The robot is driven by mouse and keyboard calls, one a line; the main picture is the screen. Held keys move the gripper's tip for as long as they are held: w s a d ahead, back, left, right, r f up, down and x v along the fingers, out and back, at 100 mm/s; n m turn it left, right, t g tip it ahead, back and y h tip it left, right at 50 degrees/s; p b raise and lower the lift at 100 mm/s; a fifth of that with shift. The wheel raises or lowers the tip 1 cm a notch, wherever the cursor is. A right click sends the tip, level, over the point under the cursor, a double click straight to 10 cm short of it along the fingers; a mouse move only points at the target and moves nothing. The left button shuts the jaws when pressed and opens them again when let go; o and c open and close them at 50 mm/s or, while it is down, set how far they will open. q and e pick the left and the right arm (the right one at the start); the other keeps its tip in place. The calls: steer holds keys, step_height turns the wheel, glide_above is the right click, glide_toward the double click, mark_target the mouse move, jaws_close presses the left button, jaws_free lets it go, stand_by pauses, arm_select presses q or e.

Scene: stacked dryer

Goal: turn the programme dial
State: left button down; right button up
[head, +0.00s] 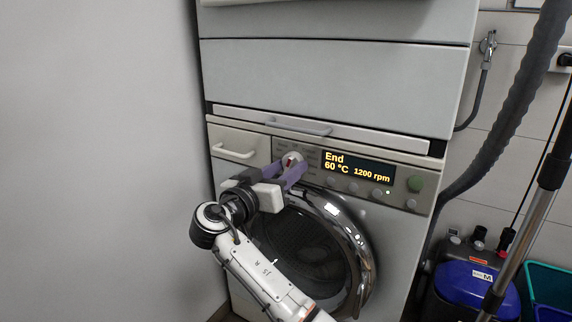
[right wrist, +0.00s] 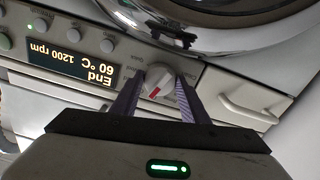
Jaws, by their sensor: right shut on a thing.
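The programme dial (head: 291,160) is a round white knob with a red mark on the washing machine's control panel, left of the display (head: 358,168). The display reads "End", "60 °C" and "1200 rpm". My right gripper (head: 289,170) reaches the panel from the lower left and is shut on the dial. In the right wrist view its two purple fingers stand on either side of the dial (right wrist: 158,83), and the red mark shows between them. The fingers partly cover the printing around the dial. My left gripper is not in view.
The washing machine's round door (head: 318,245) is below the panel, partly behind my right arm. A detergent drawer (head: 238,150) is left of the dial. Several buttons and a green button (head: 416,183) are to the right. A blue-lidded container (head: 475,287) stands at the lower right.

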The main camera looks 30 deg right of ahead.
steer(key=shift+r+n+p, duration=0.1)
steer(key=shift+n+p, duration=0.7)
steer(key=shift+n, duration=0.3)
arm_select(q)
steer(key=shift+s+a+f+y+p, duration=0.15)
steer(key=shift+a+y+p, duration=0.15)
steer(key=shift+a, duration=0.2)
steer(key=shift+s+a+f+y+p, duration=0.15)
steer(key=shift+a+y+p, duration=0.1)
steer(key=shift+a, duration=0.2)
arm_select(e)
steer(key=shift+n, duration=0.7)
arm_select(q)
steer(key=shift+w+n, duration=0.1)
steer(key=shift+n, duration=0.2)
arm_select(e)
steer(key=o, duration=1.1)
steer(key=shift+c, duration=0.2)
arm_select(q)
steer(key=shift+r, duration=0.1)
arm_select(e)
steer(key=shift+a, duration=0.1)
